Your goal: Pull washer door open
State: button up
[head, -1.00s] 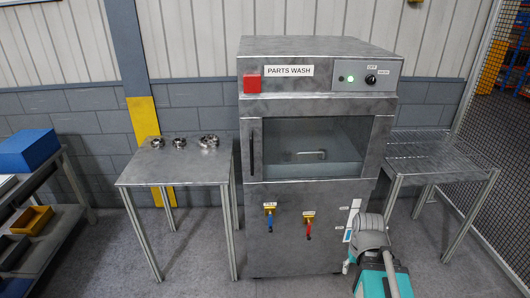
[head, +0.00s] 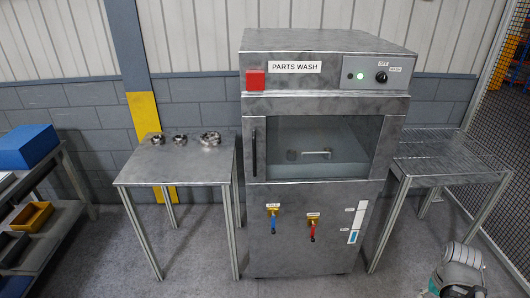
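The parts washer (head: 320,235) is a grey metal cabinet under a "PARTS WASH" label. Its washer door (head: 372,176) has a metal frame and a glass window and looks shut. A dark vertical door handle (head: 254,152) sits on the left side of the door. Through the glass I see a small metal bar (head: 318,152) inside. Part of my arm, grey and rounded, shows at the bottom right, well away from the handle. I cannot see my gripper.
A metal table (head: 172,170) with several metal rings stands left of the washer. A slatted table (head: 450,160) stands right of it. Blue-handled (head: 273,222) and red-handled (head: 313,232) valves are on the lower front. The floor before the washer is clear.

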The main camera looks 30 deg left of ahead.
aim_at(256, 105)
jog(key=z, duration=0.05)
jog(key=k, duration=1)
jog(key=u, duration=1.15)
jog(key=i, duration=1.05)
jog(key=u, duration=0.05)
